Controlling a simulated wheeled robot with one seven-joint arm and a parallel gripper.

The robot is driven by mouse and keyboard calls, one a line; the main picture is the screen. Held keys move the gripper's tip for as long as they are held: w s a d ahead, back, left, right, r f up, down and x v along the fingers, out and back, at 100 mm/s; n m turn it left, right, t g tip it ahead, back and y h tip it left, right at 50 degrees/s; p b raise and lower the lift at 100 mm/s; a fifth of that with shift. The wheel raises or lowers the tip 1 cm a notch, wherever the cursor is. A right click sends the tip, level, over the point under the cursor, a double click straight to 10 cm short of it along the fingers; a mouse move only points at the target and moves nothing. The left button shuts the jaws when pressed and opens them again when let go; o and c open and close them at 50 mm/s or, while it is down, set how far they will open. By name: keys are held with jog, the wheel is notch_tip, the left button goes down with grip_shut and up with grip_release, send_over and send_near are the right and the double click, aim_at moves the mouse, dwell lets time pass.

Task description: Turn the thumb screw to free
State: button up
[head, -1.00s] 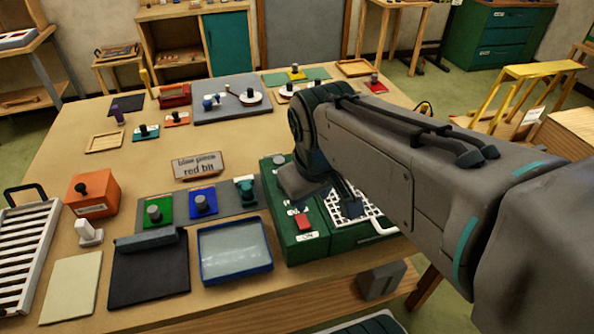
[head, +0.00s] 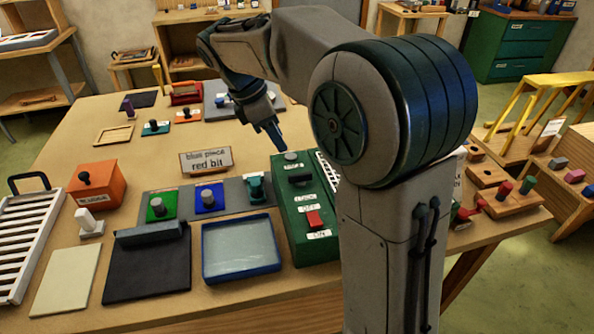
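The green machine (head: 318,250) stands at the table's front right. On its top are a round grey knob (head: 291,156), a black bar-shaped handle (head: 300,178) with a small white label below it, and a red switch (head: 314,219) between labels OFF and ON. Either the knob or the bar may be the thumb screw; I cannot tell which. The small label is too blurred to read surely. My gripper (head: 278,145) points down at the machine's back end, just above and left of the grey knob in the picture. Whether it touches is unclear. My arm hides the machine's right side.
A sign reading "blue piece red bit" (head: 206,160) stands left of my gripper. A grey strip with green, blue and teal-topped stations (head: 233,195) and a blue-rimmed tray (head: 240,275) lie left of the machine. Wooden blocks with coloured pegs (head: 503,189) are right.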

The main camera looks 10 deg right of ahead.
aim_at(300, 174)
jog(key=x, duration=1.2)
jog(key=shift+d, duration=0.1)
grip_shut()
